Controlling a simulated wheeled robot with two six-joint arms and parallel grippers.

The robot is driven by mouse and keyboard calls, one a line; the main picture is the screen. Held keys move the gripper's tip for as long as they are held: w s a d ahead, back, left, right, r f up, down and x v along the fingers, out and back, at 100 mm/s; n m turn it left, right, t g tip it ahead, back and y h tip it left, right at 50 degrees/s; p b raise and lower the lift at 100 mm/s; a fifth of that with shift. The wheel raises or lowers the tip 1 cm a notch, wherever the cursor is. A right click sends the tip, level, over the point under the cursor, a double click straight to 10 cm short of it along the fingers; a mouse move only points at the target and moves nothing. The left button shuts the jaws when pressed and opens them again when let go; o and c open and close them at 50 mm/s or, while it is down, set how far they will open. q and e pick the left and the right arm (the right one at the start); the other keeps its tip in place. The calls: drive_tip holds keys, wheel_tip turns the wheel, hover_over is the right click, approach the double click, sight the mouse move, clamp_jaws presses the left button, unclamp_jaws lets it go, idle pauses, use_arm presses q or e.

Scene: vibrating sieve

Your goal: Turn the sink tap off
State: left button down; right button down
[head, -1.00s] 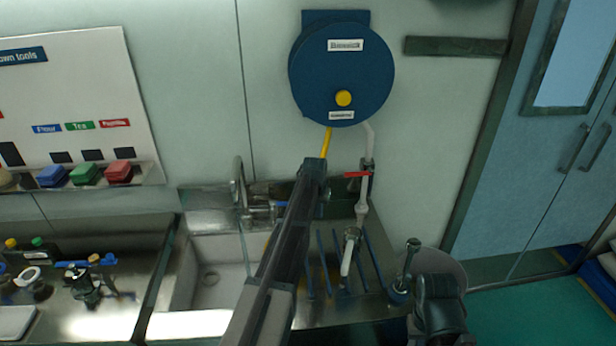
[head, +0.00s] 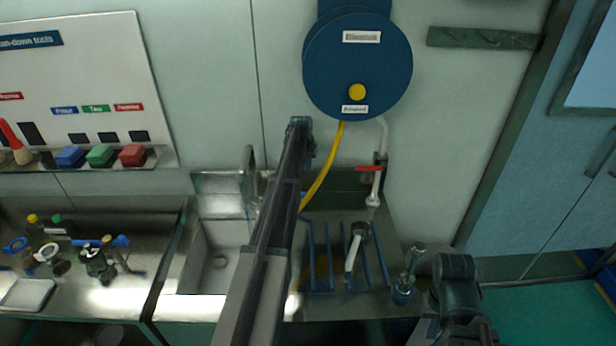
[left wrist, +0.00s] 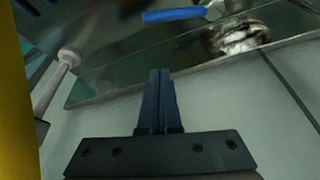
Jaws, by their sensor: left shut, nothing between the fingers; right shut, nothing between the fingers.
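The sink tap's tall metal spout (head: 249,172) stands at the back of the sink in the head view. My left arm crosses in front and hides the rest of the tap there. In the left wrist view a blue lever (left wrist: 174,14) with a pale pivot shows at the top; it looks like the tap's handle. My left gripper (head: 300,124) is shut and empty, up by the wall below the blue reel. Its closed fingers (left wrist: 159,78) point toward the metal splashback, apart from the lever.
The sink basin (head: 217,262) lies left of my arm, with a blue-ribbed drainer (head: 330,255) to the right. A blue hose reel (head: 357,65) hangs above, with a yellow hose (head: 324,181) running down. A pipe valve with a red lever (head: 369,169) is at right.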

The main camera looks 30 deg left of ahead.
use_arm(q)
wheel_tip(320, 180, down, 10)
drive_tip(key=b, duration=0.9)
drive_tip(key=shift+s+b, duration=0.3)
drive_tip(key=shift+s+d, duration=0.1)
drive_tip(key=shift+d, duration=0.05)
drive_tip(key=shift+s+m, duration=0.25)
drive_tip(key=shift+m, duration=0.15)
